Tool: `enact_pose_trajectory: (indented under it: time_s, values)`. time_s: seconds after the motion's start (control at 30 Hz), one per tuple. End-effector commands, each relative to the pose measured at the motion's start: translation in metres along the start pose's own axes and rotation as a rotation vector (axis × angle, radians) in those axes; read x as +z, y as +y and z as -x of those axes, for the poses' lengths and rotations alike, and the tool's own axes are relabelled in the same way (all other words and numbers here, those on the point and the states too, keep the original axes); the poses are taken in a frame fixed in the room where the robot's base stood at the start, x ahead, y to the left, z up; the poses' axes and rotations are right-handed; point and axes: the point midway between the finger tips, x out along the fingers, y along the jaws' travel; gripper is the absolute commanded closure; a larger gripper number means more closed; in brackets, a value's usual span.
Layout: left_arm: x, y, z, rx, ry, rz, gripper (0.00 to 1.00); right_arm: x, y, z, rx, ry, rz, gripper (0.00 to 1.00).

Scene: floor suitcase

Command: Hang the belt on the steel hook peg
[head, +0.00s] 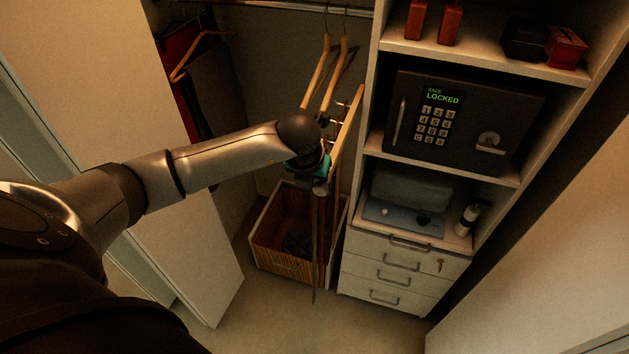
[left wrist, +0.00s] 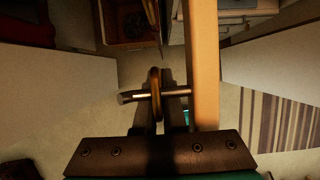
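A wooden board (head: 347,130) with several short steel pegs stands edge-on beside the shelf unit. My left gripper (head: 318,165) is at this board, and the belt's dark strap (head: 317,245) hangs straight down below it. In the left wrist view a steel hook peg (left wrist: 132,97) sticks out sideways from the board (left wrist: 206,60). The belt's brass ring buckle (left wrist: 155,80) is seen nearly edge-on between my left fingers (left wrist: 157,105), which appear closed on it. The ring crosses the peg, with peg showing on both sides; it appears to be around it. My right gripper is not in view.
Wooden hangers (head: 318,70) hang from the rail just behind the board. A wicker basket (head: 285,265) stands on the floor below. The shelf unit with a locked safe (head: 462,118) and drawers (head: 395,272) is close on the right. A white door panel (head: 185,235) stands left.

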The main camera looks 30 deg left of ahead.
Motion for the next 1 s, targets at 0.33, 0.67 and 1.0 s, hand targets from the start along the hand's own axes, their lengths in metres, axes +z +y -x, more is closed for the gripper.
enact_pose_trajectory:
  time_s: [0.33, 0.67, 1.0]
  values:
    - [0.0, 0.0, 0.001, -0.001, 0.0, 0.0, 0.63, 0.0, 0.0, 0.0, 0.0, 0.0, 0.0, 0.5]
    - [0.0, -0.002, 0.001, -0.005, -0.001, -0.001, 0.63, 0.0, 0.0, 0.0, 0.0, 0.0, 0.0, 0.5]
    - [0.0, -0.003, 0.018, -0.008, -0.005, -0.004, 0.63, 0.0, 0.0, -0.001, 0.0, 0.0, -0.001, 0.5]
